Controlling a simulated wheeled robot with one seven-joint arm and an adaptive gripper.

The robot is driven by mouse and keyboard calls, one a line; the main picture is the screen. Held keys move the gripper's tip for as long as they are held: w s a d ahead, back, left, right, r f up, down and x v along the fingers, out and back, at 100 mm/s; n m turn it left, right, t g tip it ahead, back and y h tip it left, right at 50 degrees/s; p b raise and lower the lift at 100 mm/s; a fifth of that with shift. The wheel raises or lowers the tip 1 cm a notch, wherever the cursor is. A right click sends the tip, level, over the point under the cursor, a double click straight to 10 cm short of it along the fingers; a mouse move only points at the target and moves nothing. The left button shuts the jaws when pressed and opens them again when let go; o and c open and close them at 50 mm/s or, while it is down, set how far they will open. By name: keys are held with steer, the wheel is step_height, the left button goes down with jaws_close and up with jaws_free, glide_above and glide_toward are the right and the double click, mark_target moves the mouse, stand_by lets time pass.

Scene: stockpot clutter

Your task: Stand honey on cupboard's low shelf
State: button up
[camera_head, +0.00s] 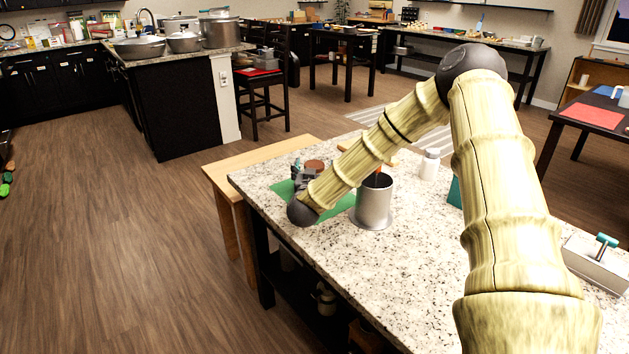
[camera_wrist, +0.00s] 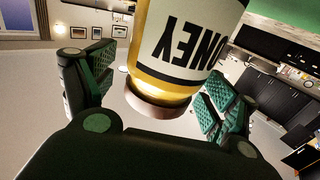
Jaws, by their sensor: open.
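The honey jar (camera_wrist: 185,45) has a golden body, a white label reading "ONEY" and a brown lid; it appears upside down in the wrist view, as does the room. In the head view its brown lid (camera_head: 315,165) shows just past my gripper (camera_head: 306,179), over the green mat (camera_head: 337,205) on the granite counter. My gripper is open, with its green-padded fingers on either side of the jar in the wrist view (camera_wrist: 155,92). Contact with the jar cannot be told. A wooden cupboard-like unit (camera_head: 583,76) stands far right, partly cut off.
A grey metal pot (camera_head: 374,203) stands right beside my gripper, with a white-capped shaker (camera_head: 430,164) behind it. A grey box with a teal handle (camera_head: 598,264) is at the right. A wooden bench (camera_head: 255,160) adjoins the counter. Open floor lies to the left.

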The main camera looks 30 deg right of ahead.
steer(key=c, duration=1.6)
steer(key=shift+r, duration=0.1)
